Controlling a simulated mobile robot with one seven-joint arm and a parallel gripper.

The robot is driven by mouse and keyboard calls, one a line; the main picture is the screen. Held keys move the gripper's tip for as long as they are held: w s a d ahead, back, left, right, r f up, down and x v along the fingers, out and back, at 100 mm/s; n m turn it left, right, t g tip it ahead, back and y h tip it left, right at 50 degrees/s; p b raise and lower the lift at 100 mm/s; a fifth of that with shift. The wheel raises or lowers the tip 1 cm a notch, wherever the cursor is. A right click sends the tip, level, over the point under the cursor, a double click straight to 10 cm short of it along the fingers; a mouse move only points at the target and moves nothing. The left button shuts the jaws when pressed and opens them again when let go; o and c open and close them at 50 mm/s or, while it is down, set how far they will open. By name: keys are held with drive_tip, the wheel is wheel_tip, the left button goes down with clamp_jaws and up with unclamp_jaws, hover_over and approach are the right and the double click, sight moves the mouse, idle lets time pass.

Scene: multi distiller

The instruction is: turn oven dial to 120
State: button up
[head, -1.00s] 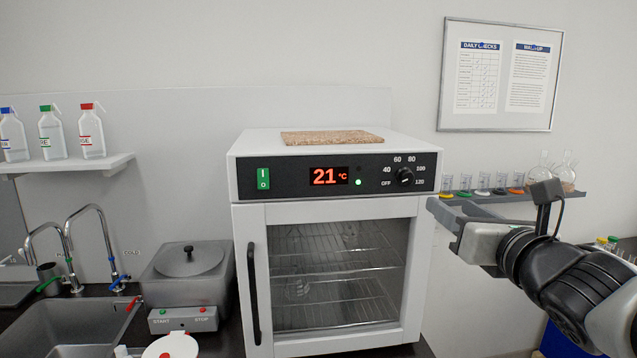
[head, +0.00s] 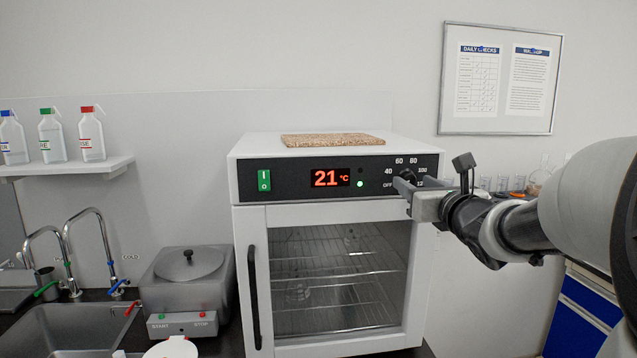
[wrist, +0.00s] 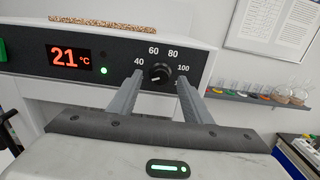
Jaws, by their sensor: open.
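The oven (head: 330,222) is a white box with a black front panel. Its dial (wrist: 159,74) is a round black knob with 40, 60, 80 and 100 around it. In the wrist view a pale mark on the knob points to the lower left; the OFF and 120 labels are hidden or partly covered there by my fingers. My gripper (wrist: 156,80) is open, with one fingertip on each side of the dial; I cannot tell whether either touches it. In the head view my gripper (head: 409,184) covers much of the dial. The display (head: 330,177) reads 21 °C.
A green switch (head: 264,181) and a lit green lamp (head: 360,184) are on the panel. A brown board (head: 332,140) lies on top of the oven. The glass door (head: 337,275) is closed. A shelf of glassware (wrist: 265,95) is at the right.

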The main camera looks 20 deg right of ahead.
sight(408, 179)
drive_tip(key=shift+b+x, duration=0.35)
drive_tip(key=shift+x, duration=0.85)
drive_tip(key=shift+c, duration=0.3)
drive_tip(key=c, duration=0.9)
drive_tip(key=shift+c, duration=0.2)
